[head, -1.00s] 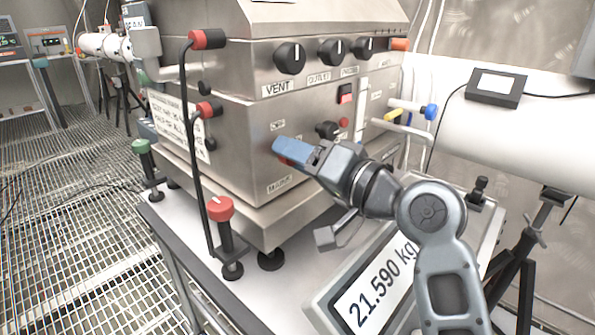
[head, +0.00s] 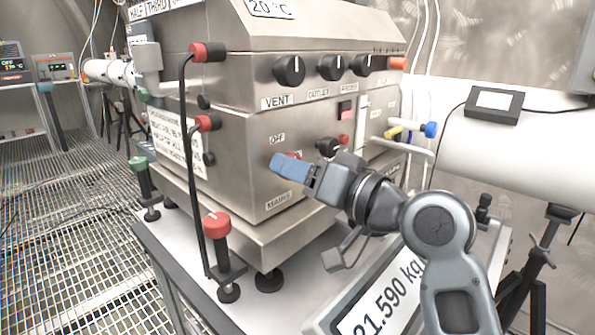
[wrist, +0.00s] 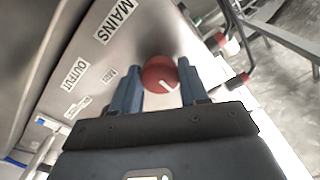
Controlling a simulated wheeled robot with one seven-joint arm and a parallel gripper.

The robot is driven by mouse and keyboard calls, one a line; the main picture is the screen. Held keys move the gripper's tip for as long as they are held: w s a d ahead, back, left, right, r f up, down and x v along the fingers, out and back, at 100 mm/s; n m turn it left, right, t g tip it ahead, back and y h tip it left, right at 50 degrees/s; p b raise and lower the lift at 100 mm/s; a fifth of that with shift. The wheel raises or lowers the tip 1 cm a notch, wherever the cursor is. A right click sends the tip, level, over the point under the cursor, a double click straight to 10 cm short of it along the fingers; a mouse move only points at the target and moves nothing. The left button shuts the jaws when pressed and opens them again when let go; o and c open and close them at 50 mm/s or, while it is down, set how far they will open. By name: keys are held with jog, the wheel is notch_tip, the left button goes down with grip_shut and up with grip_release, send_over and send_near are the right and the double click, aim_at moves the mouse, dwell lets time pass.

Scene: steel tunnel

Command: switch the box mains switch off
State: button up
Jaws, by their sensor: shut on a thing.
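The mains switch is a red round knob (wrist: 160,76) with a white pointer line, on the front of the steel box (head: 240,150). In the head view only a sliver of red shows above my fingers. The OFF label (head: 277,139) is above it and the MAINS label (head: 279,201) below. My gripper (head: 290,168) is at the box front, its blue fingers shut on the knob. In the wrist view the fingers of my gripper (wrist: 157,85) stand on either side of the knob. The pointer's setting against the labels cannot be told.
Black knobs (head: 289,70) run along the upper panel. A red rocker switch (head: 345,110) sits right of the mains switch. A red-capped post (head: 217,225) stands at the front left corner. A scale display (head: 385,295) lies below my arm. A white pipe (head: 500,150) is at right.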

jog(key=o, duration=1.1)
jog(key=shift+c, duration=0.2)
jog(key=shift+d, duration=0.1)
jog(key=v, duration=0.7)
jog(key=shift+s+d, duration=0.25)
jog(key=shift+f, duration=0.1)
